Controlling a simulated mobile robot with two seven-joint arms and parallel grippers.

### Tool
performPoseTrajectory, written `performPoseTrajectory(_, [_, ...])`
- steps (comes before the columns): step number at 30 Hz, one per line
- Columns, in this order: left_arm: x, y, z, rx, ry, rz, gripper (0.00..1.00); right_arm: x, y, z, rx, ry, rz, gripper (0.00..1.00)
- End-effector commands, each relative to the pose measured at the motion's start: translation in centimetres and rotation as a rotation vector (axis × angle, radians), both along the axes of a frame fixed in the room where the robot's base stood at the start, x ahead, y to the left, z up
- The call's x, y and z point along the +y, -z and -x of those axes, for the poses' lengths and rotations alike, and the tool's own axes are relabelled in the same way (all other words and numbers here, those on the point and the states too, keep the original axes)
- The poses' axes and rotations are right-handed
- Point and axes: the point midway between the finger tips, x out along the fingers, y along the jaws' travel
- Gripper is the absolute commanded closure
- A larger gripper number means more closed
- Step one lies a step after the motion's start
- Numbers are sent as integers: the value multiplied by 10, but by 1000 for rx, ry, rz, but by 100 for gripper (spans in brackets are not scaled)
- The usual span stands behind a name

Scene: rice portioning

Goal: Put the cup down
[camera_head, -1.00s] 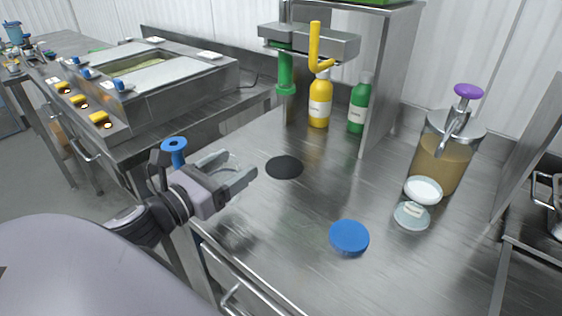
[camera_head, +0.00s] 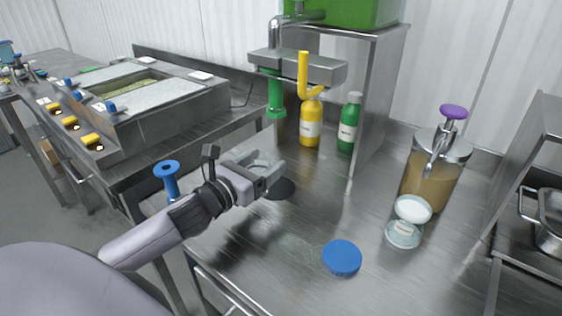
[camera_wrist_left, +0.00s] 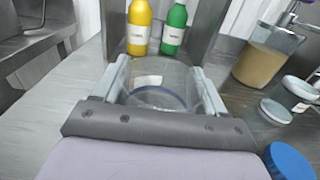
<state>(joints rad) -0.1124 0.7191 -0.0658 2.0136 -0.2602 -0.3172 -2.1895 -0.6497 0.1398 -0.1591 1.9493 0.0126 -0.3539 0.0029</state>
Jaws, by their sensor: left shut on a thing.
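My left gripper (camera_head: 268,178) is shut on a clear, see-through cup (camera_wrist_left: 160,88) with a white label. The cup sits between the two fingers in the left wrist view (camera_wrist_left: 163,84). In the head view the cup is faint and mostly hidden by the fingers. I cannot tell whether the cup touches the table. My right gripper is not in view.
A blue disc (camera_head: 342,258) lies on the table in front. A clear container with a white top (camera_head: 411,209) stands before a brown-filled dispenser (camera_head: 430,178). Yellow (camera_head: 310,124) and green (camera_head: 348,124) bottles stand behind. The table between gripper and blue disc is clear.

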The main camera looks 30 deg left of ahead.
Motion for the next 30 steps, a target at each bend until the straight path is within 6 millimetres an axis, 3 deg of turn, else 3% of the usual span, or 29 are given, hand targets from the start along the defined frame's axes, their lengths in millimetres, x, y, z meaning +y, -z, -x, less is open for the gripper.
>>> performPoseTrajectory(6, [-3, -3, -37, -4, 0, 2, 63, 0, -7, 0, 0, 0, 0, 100])
performPoseTrajectory(12, [-5, -1, -60, -1, 0, 2, 63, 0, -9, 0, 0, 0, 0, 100])
performPoseTrajectory(17, [-6, 4, -65, 1, 1, 2, 63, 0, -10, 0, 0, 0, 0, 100])
performPoseTrajectory(24, [-6, 32, -64, 2, 1, 4, 63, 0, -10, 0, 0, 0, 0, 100])
performPoseTrajectory(30, [-6, 35, -64, 0, 2, -1, 63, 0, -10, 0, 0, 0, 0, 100])
